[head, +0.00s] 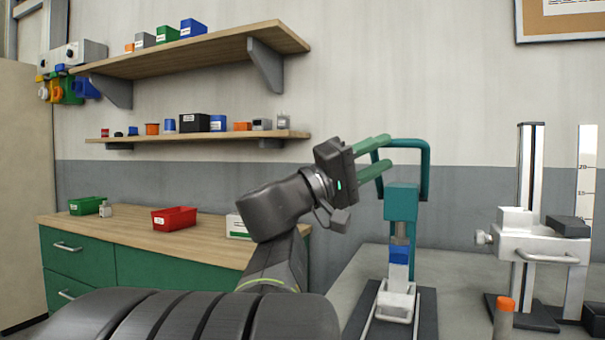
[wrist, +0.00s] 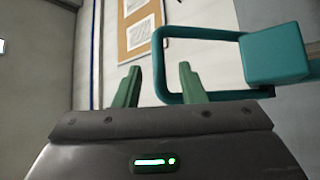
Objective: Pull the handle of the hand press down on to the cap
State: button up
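The hand press (head: 401,203) is teal and stands on the grey bench, with its looped handle (head: 427,165) raised at the top. The handle also shows in the wrist view (wrist: 205,33). My gripper (head: 388,151) is at the left of the handle, its two green fingers apart. Under the press ram is a blue piece (head: 399,254), likely the cap, above a white holder (head: 395,302). Whether the ram touches it is hard to tell.
A measuring stand (head: 540,245) with a white carriage is at the right, with an orange-topped cylinder (head: 504,312) in front. A green-drawered cabinet (head: 150,262) with a red bin (head: 174,218) is at the left. Shelves (head: 190,48) hang above it.

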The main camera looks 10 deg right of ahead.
jog(key=v, duration=0.9)
jog(key=shift+p, duration=0.35)
